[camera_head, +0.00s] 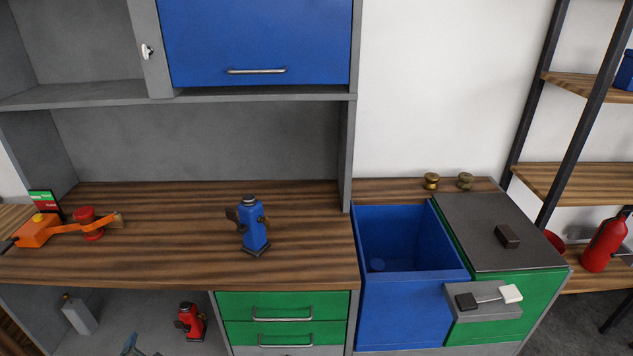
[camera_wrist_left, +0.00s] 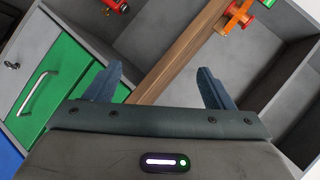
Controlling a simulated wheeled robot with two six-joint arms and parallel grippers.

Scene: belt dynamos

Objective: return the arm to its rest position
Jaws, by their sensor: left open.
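My left gripper (camera_wrist_left: 159,88) is open in the left wrist view, with its two dark blue-grey fingers spread and nothing between them. A small blue-grey part at the bottom edge of the head view (camera_head: 131,347) looks like its fingertips, low in front of the open space under the counter. The rest of the left arm is out of frame. My right gripper does not show.
A blue device (camera_head: 251,226) stands on the wooden counter (camera_head: 170,250), with an orange tool (camera_head: 36,231) at left. A red device (camera_head: 190,321) and a grey bottle (camera_head: 78,313) stand below. Green drawers (camera_head: 285,306), an open blue bin (camera_head: 412,305) and shelving are at right.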

